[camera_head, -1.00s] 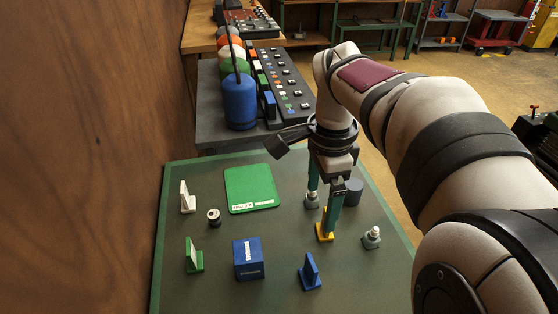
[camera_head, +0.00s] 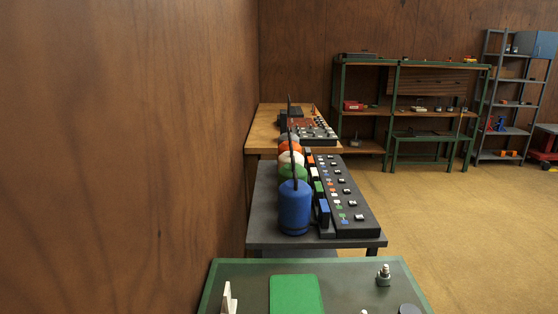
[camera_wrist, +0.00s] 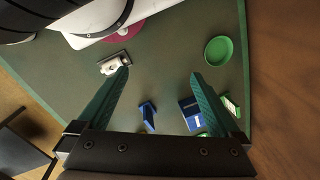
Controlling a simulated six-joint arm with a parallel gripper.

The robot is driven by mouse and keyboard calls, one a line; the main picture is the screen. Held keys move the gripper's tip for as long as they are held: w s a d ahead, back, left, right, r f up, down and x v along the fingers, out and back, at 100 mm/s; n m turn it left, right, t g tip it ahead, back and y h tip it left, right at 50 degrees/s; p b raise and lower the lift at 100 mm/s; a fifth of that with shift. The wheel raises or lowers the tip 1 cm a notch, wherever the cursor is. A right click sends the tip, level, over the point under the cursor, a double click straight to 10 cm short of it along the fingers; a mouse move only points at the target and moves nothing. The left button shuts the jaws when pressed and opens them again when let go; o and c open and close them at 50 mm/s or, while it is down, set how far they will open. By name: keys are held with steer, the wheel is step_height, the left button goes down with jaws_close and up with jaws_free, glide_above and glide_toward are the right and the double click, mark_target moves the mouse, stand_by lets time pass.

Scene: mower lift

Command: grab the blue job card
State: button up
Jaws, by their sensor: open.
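The blue job card (camera_wrist: 147,116), an upright-looking blue piece on a small foot, stands on the green-edged table in the wrist view. It lies between my spread fingers in the picture, lower than the fingertips. My gripper (camera_wrist: 158,73) is open, its two teal fingers wide apart with nothing between them; it looks down from above, and its height over the card is hard to tell. A blue box (camera_wrist: 190,114) stands just right of the card, near the right finger. The head view shows neither the card nor my gripper.
A green and white piece (camera_wrist: 230,105) is partly hidden by the right finger. A round green dish (camera_wrist: 218,50) and a metallic fitting (camera_wrist: 114,63) are also on the table. The head view shows a green mat (camera_head: 296,295), a bolt (camera_head: 384,274) and a blue canister (camera_head: 294,207) behind.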

steer(key=w+a+f+n+h, duration=0.2)
steer(key=w+f+n+h, duration=0.3)
steer(key=n, duration=0.3)
steer(key=w+a+f+n+t+h, duration=0.1)
steer(key=w+f+n+h, duration=0.1)
steer(key=w+n+h, duration=0.5)
steer(key=w+a+f+n+h, duration=0.25)
steer(key=w+f+n, duration=0.2)
steer(key=n, duration=0.45)
steer(key=shift+h, duration=0.35)
steer(key=x, duration=0.5)
steer(key=w+x, duration=0.1)
steer(key=x, duration=0.9)
steer(key=shift+w+d+r, duration=0.25)
steer(key=shift+w+d, duration=0.1)
steer(key=shift+w, duration=0.1)
jaws_close()
